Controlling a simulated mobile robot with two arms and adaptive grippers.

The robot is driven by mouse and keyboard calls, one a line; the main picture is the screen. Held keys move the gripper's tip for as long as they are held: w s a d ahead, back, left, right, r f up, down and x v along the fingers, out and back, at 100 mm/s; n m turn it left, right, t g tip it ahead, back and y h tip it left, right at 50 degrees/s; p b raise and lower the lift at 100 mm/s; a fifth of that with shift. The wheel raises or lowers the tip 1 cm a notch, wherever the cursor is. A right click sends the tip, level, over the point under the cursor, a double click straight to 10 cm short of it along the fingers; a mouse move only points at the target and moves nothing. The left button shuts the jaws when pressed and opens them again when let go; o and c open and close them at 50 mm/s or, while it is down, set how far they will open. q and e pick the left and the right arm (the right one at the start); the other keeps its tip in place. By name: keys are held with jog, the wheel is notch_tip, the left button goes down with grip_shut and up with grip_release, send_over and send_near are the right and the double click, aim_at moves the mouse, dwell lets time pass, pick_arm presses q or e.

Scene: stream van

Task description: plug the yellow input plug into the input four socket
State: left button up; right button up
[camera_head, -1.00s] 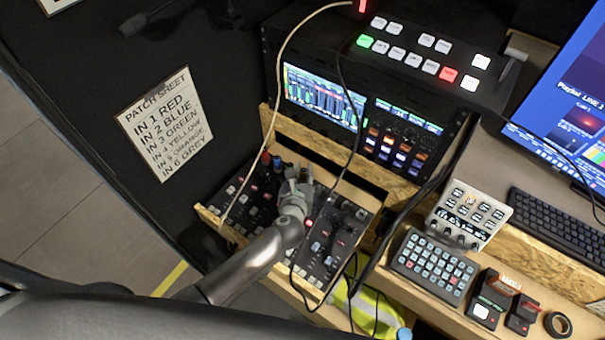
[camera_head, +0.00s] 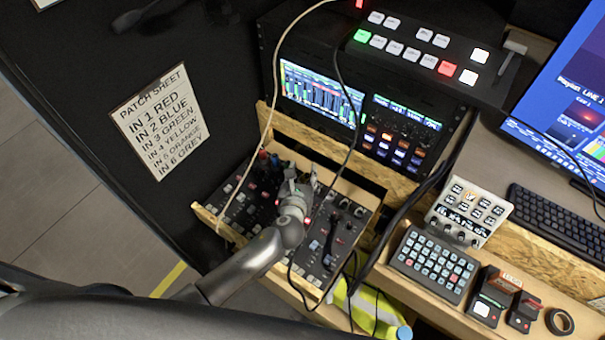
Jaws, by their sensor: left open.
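My left gripper (camera_head: 301,182) is over the upper middle of the audio mixer (camera_head: 325,245), which sits in a wooden tray. Its arm comes in from the lower left. The gripper is open, and its fingers are small and partly blurred in this view. Red and blue plugs (camera_head: 264,156) stand at the mixer's upper left edge. I cannot make out the yellow plug or the input four socket; the gripper hides part of the mixer's top edge. A patch sheet (camera_head: 160,120) on the dark wall reads IN 4 YELLOW. My right gripper is not in view.
A pale cable (camera_head: 268,110) and a black cable (camera_head: 346,140) hang across the mixer. A rack with lit screens (camera_head: 320,95) stands behind it. A button pad (camera_head: 434,262), a small control panel (camera_head: 469,213) and a keyboard (camera_head: 560,227) fill the right.

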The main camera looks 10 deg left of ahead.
pick_arm(q)
jog(key=shift+s+a+f, duration=0.25)
jog(key=shift+s+f, duration=0.05)
jog(key=shift+f, duration=0.15)
jog(key=shift+s+r, duration=0.15)
jog(key=shift+s, duration=0.35)
jog(key=v, duration=1)
jog(key=shift+w+d+r, duration=0.2)
jog(key=shift+r, duration=0.15)
jog(key=shift+s+r, duration=0.25)
jog(key=shift+s, duration=0.1)
jog(key=shift+c, duration=0.3)
